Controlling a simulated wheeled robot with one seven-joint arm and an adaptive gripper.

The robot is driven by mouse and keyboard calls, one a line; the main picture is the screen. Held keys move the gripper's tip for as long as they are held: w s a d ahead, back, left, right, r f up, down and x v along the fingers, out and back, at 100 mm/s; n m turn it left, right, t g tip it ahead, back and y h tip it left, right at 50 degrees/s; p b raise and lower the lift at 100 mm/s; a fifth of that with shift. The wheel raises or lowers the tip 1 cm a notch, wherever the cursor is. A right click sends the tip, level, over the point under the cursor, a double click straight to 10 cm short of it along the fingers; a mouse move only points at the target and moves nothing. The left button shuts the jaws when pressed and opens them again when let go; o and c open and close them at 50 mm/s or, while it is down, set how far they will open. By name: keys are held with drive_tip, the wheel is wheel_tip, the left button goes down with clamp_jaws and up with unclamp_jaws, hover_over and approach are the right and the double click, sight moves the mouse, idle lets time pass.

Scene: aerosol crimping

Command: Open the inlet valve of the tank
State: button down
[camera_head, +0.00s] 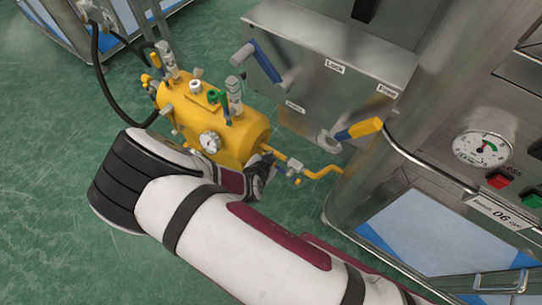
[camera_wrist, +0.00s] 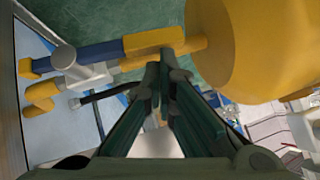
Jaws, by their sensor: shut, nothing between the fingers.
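The yellow tank (camera_head: 232,138) stands on the floor left of the steel cabinet; part of it fills the upper right of the wrist view (camera_wrist: 262,45). A yellow pipe (camera_head: 325,171) joins its right end, with a grey valve (camera_head: 295,168) on it. In the wrist view this grey valve body (camera_wrist: 85,74) carries a blue and yellow lever (camera_wrist: 155,39) that looks roughly in line with the pipe. My gripper (camera_wrist: 158,72) is shut and empty, its tips close to the lever's yellow end; contact is unclear. My arm partly hides the tank's lower side in the head view.
A gauge (camera_head: 482,148) and red button (camera_head: 498,181) sit on the right. A black hose (camera_head: 103,85) runs behind the tank. Green floor (camera_head: 50,130) is clear at left.

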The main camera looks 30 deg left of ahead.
drive_tip(key=shift+a+f, duration=0.15)
drive_tip(key=shift+f, duration=0.15)
drive_tip(key=shift+r, duration=0.1)
idle(0.4)
